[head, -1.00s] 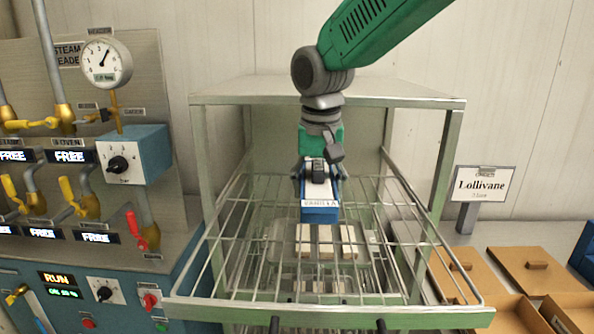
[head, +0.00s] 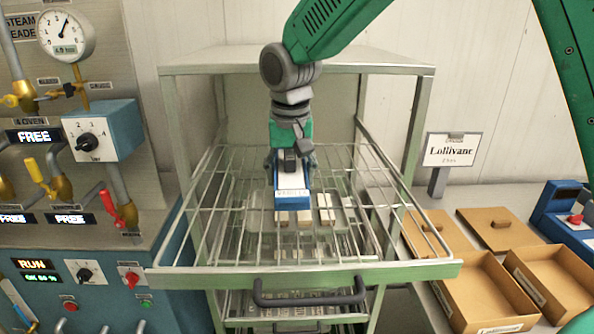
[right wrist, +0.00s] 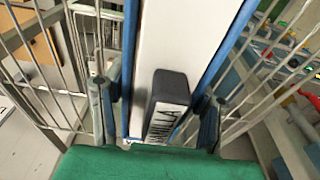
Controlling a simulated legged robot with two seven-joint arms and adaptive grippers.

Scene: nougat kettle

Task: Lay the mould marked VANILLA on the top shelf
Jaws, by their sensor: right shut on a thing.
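The mould marked VANILLA (head: 291,199) is a blue block with a white top; its dark grip with part of the name shows in the right wrist view (right wrist: 168,105). My right gripper (head: 289,162) is shut on it, with a finger on either side. The top shelf (head: 225,240) is a wire rack pulled out of the steel cabinet. The mould is over the middle of this rack; I cannot tell if it touches the wires. My left gripper is not in view.
Pale blocks (head: 326,208) sit on a tray below the wires. A dark handle (head: 310,295) crosses the front. The control panel (head: 90,225) stands left. Cardboard boxes (head: 480,300) and the Lollivane sign (head: 451,150) are at right. The rack around the mould looks bare.

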